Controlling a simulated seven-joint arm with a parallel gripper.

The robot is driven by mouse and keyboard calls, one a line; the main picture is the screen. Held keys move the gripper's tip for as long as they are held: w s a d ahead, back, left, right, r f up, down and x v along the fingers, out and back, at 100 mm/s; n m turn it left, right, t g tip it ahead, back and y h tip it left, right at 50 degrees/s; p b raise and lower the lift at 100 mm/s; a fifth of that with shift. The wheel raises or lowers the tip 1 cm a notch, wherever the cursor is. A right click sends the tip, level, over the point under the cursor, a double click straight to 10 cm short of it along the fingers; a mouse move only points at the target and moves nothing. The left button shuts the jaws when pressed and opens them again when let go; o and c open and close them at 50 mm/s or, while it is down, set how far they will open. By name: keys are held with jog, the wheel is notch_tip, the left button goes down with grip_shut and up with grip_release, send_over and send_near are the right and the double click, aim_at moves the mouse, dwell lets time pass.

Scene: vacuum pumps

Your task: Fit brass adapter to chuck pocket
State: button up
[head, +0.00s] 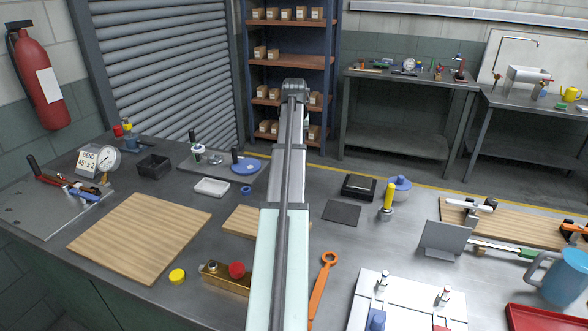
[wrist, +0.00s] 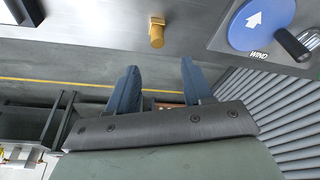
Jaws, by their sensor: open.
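The brass adapter (wrist: 157,32) is a small gold-coloured piece with a hexagonal-looking end. It shows at the top centre of the wrist view, by the edge of the grey bench. My gripper (wrist: 158,66) is open, with its two blue-grey fingers apart and nothing between them. The adapter appears beyond the fingertips, roughly in line with the gap, and apart from them. In the head view my arm hides the gripper, and I cannot make out the adapter there. I cannot identify the chuck pocket with certainty in either view.
A blue disc marked WIND (wrist: 255,24) with a black handle lies right of the adapter; the disc also shows in the head view (head: 245,166). A white tray (head: 212,187), blue ring (head: 246,190) and wooden board (head: 140,235) lie left of my arm. A black box (head: 358,187) stands right.

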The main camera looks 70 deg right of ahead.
jog(key=x, duration=0.4)
jog(key=shift+f, duration=0.25)
jog(key=shift+s+x, duration=0.15)
jog(key=shift+x, duration=1.2)
jog(key=shift+s+x, duration=0.15)
jog(key=shift+x, duration=1.2)
jog(key=shift+a, duration=0.2)
grip_shut()
